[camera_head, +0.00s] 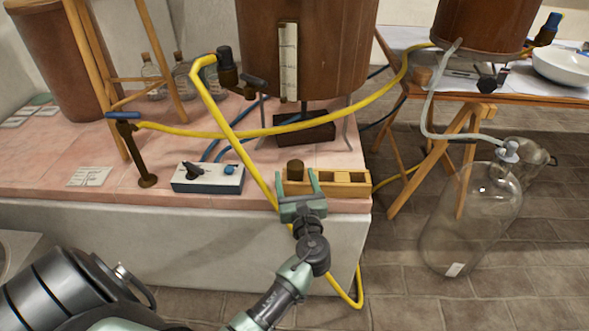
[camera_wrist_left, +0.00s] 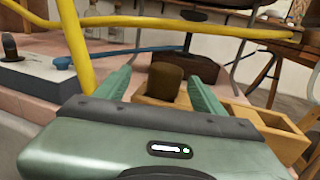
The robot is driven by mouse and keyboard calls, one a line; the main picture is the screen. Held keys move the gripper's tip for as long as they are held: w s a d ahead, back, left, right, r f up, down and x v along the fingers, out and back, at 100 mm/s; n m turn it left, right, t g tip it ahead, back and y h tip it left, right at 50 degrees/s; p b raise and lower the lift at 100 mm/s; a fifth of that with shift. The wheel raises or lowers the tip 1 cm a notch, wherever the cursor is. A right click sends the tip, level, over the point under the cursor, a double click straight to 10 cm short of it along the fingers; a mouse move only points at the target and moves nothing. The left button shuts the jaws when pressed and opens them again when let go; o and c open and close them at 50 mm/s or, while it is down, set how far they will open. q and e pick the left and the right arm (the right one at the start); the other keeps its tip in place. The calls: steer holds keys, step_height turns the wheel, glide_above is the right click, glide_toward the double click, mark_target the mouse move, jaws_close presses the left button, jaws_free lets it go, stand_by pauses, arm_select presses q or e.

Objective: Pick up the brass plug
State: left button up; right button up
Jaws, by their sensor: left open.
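The brass plug (camera_head: 295,170) is a short, dark brown cylinder standing upright at the left end of a wooden block with compartments (camera_head: 343,183). It also shows in the left wrist view (camera_wrist_left: 165,80). My left gripper (camera_head: 297,181) is open at the near side of the block, its green fingers pointing at the plug. In the left wrist view the plug shows between the two fingers (camera_wrist_left: 157,86), with a gap on each side. I cannot tell how far the fingertips reach alongside it. The plug's lower part is hidden. My right gripper is not in view.
A yellow hose (camera_head: 237,133) runs down close to the left of my left gripper and over the bench edge. A switch box (camera_head: 208,178) stands to the left on the pink tiled bench (camera_head: 50,165). A glass bottle (camera_head: 470,225) stands on the floor at right.

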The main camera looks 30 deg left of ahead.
mark_target(294, 160)
arm_select(q)
steer(key=shift+x, duration=0.9)
steer(key=x, duration=0.3)
steer(key=b+x, duration=0.1)
steer(key=shift+w+d+r, duration=0.1)
steer(key=shift+w+r, duration=0.2)
steer(key=shift+w, duration=0.2)
steer(key=shift+w+a, duration=0.3)
steer(key=c, duration=1.5)
steer(key=shift+r, duration=0.1)
jaws_close()
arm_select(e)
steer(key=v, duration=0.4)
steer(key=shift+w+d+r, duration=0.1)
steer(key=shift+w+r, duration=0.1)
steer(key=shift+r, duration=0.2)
arm_select(q)
steer(key=shift+r, duration=0.1)
